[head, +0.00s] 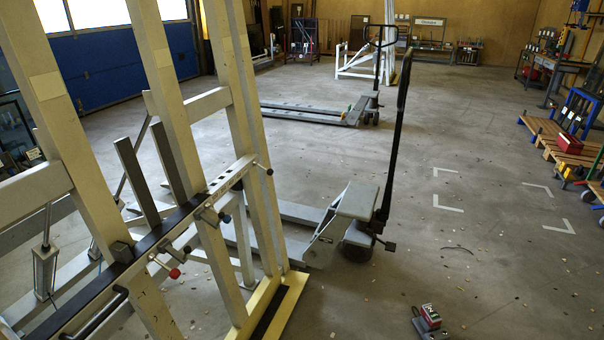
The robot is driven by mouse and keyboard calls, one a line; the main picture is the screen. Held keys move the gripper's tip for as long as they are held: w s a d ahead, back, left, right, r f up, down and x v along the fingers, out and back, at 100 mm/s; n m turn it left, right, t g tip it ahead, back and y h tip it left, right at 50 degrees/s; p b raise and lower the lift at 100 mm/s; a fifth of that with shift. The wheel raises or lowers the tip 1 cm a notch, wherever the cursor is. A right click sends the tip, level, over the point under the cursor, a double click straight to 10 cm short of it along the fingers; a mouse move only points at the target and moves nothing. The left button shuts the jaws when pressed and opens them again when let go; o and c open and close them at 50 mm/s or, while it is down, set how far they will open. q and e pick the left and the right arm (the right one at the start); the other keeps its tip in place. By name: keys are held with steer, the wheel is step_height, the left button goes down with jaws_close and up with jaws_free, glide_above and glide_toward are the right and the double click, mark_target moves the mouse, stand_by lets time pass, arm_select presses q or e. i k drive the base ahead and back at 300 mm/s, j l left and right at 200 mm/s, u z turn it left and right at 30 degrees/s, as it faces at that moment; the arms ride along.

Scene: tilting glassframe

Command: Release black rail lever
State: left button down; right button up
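A cream tilting frame (228,110) stands at the left. A black-topped rail (150,240) runs along it from lower left to upper right. A black bar handle (97,312) is at the rail's lower left. I cannot tell which one is the black rail lever, nor whether any is locked or released. Neither of my grippers is in view.
A pallet truck (352,205) stands close to the frame's right, its black handle upright. A second pallet truck (320,110) is behind it. A small red and dark device (430,317) lies on the floor at the bottom right. The floor between the trucks and the right-hand pallets (560,145) is mostly clear.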

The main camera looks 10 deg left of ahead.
mark_target(270, 172)
steer(key=i+l, duration=0.25)
steer(key=i, duration=0.3)
steer(key=i+l+z, duration=0.1)
steer(key=i, duration=0.4)
steer(key=i+j, duration=0.5)
steer(key=j, duration=0.2)
steer(key=i+z, duration=0.05)
